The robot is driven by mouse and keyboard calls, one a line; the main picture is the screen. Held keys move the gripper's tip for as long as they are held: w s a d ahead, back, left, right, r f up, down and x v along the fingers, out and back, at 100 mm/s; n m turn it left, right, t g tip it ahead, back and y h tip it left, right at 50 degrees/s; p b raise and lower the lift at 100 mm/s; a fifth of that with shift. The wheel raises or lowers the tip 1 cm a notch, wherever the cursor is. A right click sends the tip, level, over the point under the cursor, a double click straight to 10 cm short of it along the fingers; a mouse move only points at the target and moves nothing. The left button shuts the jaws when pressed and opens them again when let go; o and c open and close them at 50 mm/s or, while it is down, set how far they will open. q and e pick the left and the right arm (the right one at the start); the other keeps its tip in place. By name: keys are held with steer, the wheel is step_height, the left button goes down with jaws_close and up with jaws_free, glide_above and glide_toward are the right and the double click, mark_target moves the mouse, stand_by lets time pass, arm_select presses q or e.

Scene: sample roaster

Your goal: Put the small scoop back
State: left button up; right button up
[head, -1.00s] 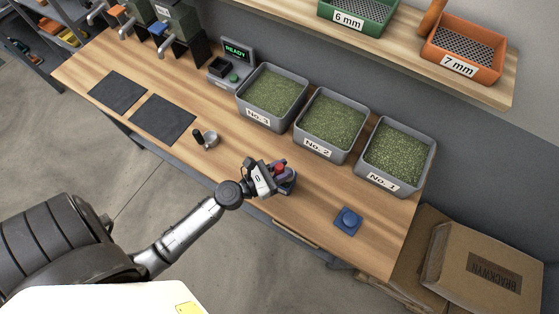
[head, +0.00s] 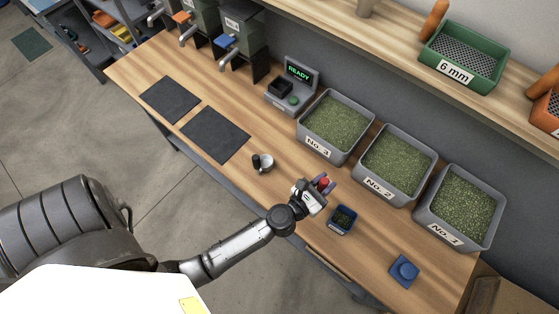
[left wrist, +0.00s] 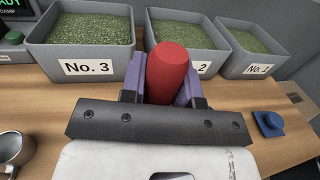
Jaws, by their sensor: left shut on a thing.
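My left gripper (head: 321,186) is shut on a red cylindrical handle (left wrist: 168,75), which stands between its purple-grey fingers in the left wrist view. Whatever is below the handle is hidden by the gripper, so I cannot tell if it is the small scoop. In the head view the gripper is over the bench, in front of the No. 2 and No. 3 bins. A metal cup with a black handle (head: 265,163) sits on the bench to its left. A small dark blue box (head: 342,219) with green contents is just right of the gripper. My right gripper is not in view.
Grey bins of green beans, No. 3 (head: 335,125), No. 2 (head: 397,165) and No. 1 (head: 460,206), line the back. A blue block with a round top (head: 404,271) is at the right front. Two dark mats (head: 215,134) lie left. Bench is bare around the cup.

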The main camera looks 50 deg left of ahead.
arm_select(q)
steer(key=s+a+f+b, duration=0.1)
steer(key=a+f+b, duration=0.2)
steer(key=s+a+f+b, duration=0.1)
steer(key=a+f+b, duration=0.3)
steer(key=s+a+f+b, duration=0.1)
steer(key=a+f+b, duration=0.2)
steer(key=a+f, duration=0.1)
steer(key=shift+s, duration=0.25)
stand_by(0.3)
steer(key=shift+f+b, duration=0.15)
steer(key=shift+b, duration=0.2)
steer(key=o, duration=1)
